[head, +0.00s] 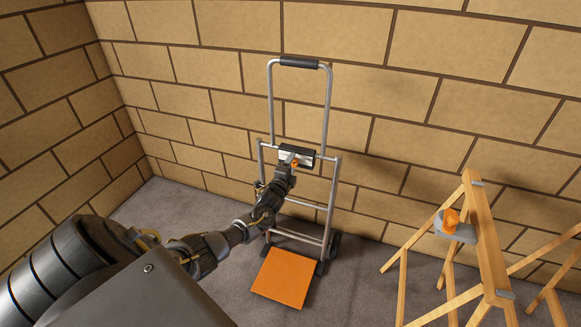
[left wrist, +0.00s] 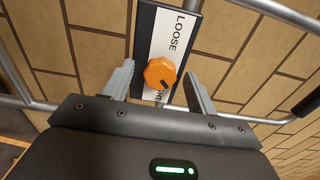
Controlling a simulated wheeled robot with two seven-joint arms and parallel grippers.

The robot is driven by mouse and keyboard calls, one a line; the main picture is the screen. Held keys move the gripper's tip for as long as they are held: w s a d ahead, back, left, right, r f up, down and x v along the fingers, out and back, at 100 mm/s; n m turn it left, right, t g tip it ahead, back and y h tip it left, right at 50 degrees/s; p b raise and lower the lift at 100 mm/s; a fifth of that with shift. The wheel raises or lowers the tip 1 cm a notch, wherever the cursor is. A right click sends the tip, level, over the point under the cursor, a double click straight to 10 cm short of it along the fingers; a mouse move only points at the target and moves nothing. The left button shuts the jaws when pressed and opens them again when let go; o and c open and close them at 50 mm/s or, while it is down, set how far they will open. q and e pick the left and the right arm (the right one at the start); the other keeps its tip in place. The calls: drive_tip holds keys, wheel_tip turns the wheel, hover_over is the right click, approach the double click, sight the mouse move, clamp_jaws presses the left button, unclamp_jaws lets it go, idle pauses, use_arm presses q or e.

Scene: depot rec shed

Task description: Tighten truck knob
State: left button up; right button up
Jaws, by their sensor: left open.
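The hand truck (head: 329,112) stands upright against the block wall, with an orange toe plate (head: 282,279). A dark panel with a white label (left wrist: 178,32) is on its upper crossbar. The label reads LOOSE at one end; the lettering at the other end is mostly hidden behind the knob. The orange knob (left wrist: 160,73) has a dark mark pointing down and right in the left wrist view; it also shows in the head view (head: 295,164). My left gripper (left wrist: 158,80) is open, with a finger on either side of the knob and visible gaps. My right gripper is not in view.
A wooden sawhorse (head: 482,235) stands at the right, with a grey plate and an orange knob-like piece (head: 451,219) on it. Grey floor (head: 360,285) is clear between the truck and the sawhorse. Block walls close in behind and at the left.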

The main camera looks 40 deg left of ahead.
use_arm(q)
drive_tip(key=p+v, duration=0.1)
drive_tip(key=v, duration=0.9)
drive_tip(key=shift+s+d, duration=0.2)
drive_tip(key=shift+s, duration=0.15)
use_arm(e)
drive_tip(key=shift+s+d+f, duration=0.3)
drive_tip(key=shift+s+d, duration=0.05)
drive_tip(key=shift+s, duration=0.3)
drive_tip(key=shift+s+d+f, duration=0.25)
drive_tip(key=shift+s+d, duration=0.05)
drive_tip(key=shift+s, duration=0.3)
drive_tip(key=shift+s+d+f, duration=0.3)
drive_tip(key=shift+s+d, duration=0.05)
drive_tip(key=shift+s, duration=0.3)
